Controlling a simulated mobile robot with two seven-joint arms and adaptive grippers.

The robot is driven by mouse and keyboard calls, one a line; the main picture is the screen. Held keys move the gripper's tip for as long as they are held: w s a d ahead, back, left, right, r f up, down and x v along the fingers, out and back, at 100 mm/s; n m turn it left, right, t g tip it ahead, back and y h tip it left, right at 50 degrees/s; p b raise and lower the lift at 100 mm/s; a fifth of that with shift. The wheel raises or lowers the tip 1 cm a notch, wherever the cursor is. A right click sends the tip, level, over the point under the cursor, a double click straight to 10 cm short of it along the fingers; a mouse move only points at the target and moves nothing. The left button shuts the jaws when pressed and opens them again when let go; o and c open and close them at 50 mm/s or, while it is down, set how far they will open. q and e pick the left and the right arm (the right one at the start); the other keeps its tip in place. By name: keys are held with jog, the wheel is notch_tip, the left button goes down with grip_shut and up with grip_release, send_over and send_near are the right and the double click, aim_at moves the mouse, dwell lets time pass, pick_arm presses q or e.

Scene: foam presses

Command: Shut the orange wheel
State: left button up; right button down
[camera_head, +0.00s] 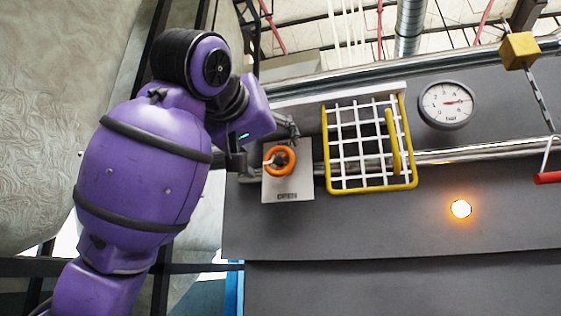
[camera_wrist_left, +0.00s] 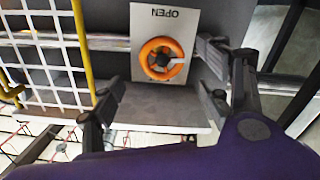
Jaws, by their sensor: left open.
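The orange wheel (camera_head: 270,170) is a small ring on a pale plate (camera_head: 300,187) marked OPEN, fixed to the dark grey panel. A pale mark interrupts its rim on the left. My left gripper (camera_head: 268,146) is open beside the wheel, one finger above it and the other to its left. In the left wrist view the wheel (camera_wrist_left: 147,68) shows upside down between the spread fingers (camera_wrist_left: 160,88), beyond their tips. I see no contact, though the exact gap cannot be told. My right gripper is not in view.
A white mesh guard (camera_head: 346,150) with a yellow frame (camera_head: 413,150) is right of the wheel. Further right are a round gauge (camera_head: 446,104), a glowing amber lamp (camera_head: 461,209) and a red handle (camera_head: 548,178). A metal pipe (camera_head: 470,152) crosses the panel. The lower panel is clear.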

aim_at(279, 161)
pick_arm(q)
jog(key=x, duration=0.8)
jog(key=shift+a, duration=0.1)
jog(key=shift+c, duration=0.6)
jog(key=c, duration=1)
jog(key=shift+c, duration=0.2)
